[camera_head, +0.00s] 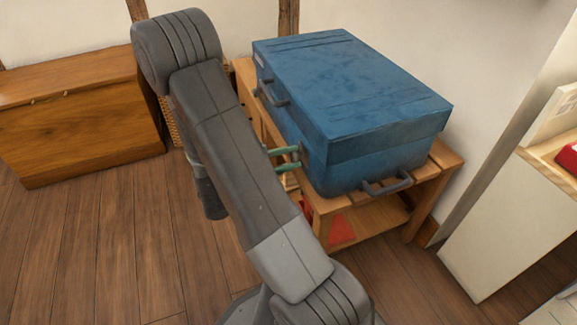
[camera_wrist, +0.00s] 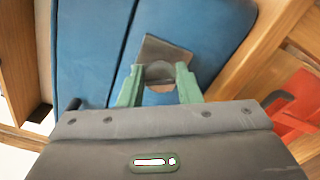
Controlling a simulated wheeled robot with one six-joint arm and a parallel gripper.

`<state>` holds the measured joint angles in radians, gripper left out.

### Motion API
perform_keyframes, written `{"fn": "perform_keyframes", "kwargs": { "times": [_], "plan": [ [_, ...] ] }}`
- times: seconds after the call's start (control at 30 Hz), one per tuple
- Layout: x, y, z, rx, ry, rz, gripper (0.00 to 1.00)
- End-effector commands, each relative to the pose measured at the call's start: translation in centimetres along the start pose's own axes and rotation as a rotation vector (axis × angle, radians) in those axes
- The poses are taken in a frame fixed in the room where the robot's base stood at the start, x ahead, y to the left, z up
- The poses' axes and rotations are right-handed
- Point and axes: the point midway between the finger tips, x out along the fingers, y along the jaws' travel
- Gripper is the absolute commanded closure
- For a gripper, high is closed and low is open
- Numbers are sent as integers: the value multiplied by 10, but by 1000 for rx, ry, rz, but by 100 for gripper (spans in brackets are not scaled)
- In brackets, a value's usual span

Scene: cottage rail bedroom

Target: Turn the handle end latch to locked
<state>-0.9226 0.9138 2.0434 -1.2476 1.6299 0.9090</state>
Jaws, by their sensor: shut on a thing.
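The blue suitcase (camera_head: 350,100) lies flat with its lid shut. Its long front side fills much of the wrist view (camera_wrist: 90,60). My gripper (camera_head: 298,157) reaches this side near the corner toward the end handle (camera_head: 387,184). In the wrist view, the green fingers of my gripper (camera_wrist: 160,70) are closed on a rounded grey latch (camera_wrist: 158,71). A grey-brown metal plate (camera_wrist: 165,47) shows just beyond it. The fingers hide part of the latch, and I cannot tell which way it is turned.
The suitcase rests on a slatted wooden bench (camera_head: 446,157) with a lower shelf holding a red item (camera_head: 341,229). Another carry handle (camera_head: 271,94) is on the front side. A wooden chest (camera_head: 80,120) stands left, a pale cabinet (camera_head: 510,225) right. Floor (camera_head: 100,250) in front is clear.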

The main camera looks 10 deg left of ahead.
Motion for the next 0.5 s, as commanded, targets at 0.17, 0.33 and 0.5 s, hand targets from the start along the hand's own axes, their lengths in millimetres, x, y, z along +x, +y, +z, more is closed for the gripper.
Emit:
{"fn": "perform_keyframes", "kwargs": {
  "times": [0.17,0.33,0.5],
  "plan": [
    [0,-5,-2,161,0,-1,92],
    [0,-4,-2,291,1,-1,92],
    [0,-4,-1,391,1,-1,92]
  ]
}}
